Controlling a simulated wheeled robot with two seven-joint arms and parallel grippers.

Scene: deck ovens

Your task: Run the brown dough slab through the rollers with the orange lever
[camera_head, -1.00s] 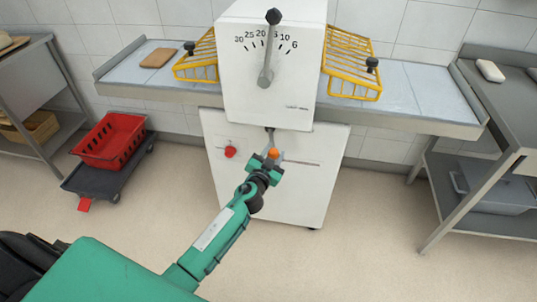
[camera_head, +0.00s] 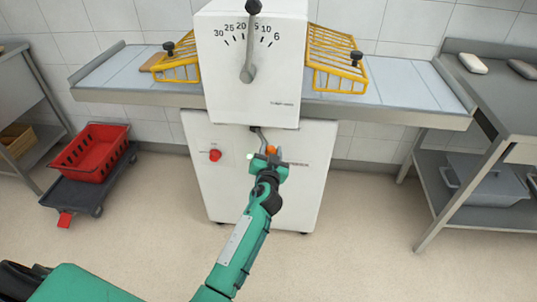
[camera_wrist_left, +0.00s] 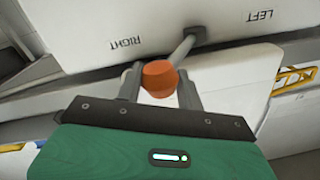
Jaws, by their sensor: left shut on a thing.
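The brown dough slab (camera_head: 153,62) lies flat on the left part of the belt, partly behind the left yellow guard. The orange lever knob (camera_head: 271,149) is at the end of a thin metal rod under the white roller housing (camera_head: 250,105). My left gripper (camera_head: 268,155) is shut on the knob, which shows between the fingers in the wrist view (camera_wrist_left: 160,78). The rod slants to the right in the head view. The rollers are hidden inside the housing. My right gripper is not in view.
Yellow wire guards (camera_head: 176,62) (camera_head: 333,58) stand on both sides of the housing. The right belt (camera_head: 405,85) is bare. A red button (camera_head: 215,155) is on the machine's front. A red crate (camera_head: 90,152) stands on a dolly at left; a steel table (camera_head: 497,95) is at right.

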